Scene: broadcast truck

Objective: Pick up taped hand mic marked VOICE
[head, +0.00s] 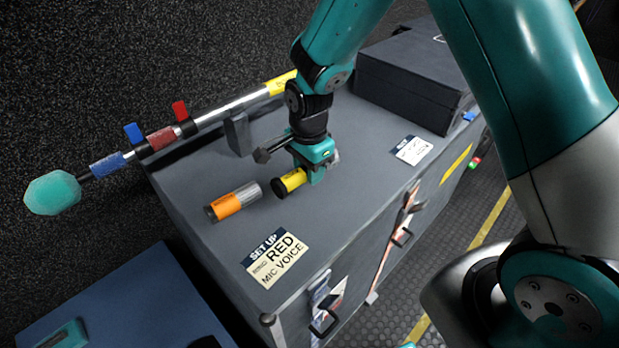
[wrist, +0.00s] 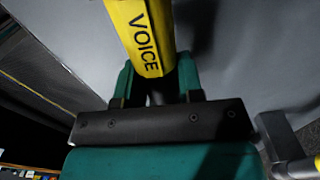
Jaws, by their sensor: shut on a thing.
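The hand mic (head: 290,182) with yellow tape lies at the top of the grey case, and my gripper (head: 315,168) is shut on it from above. In the wrist view the yellow tape of the mic (wrist: 142,35) reads VOICE and sits between my gripper's two fingers (wrist: 155,85). The mic's silver head shows just right of the gripper in the head view. I cannot tell whether the mic touches the case top or is slightly above it.
An orange-taped mic (head: 233,202) lies close to the left. A pole with a teal foam end (head: 52,193) runs along the back edge. A label (head: 275,258) reads SET UP RED MIC VOICE. A dark box (head: 415,75) stands at the right.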

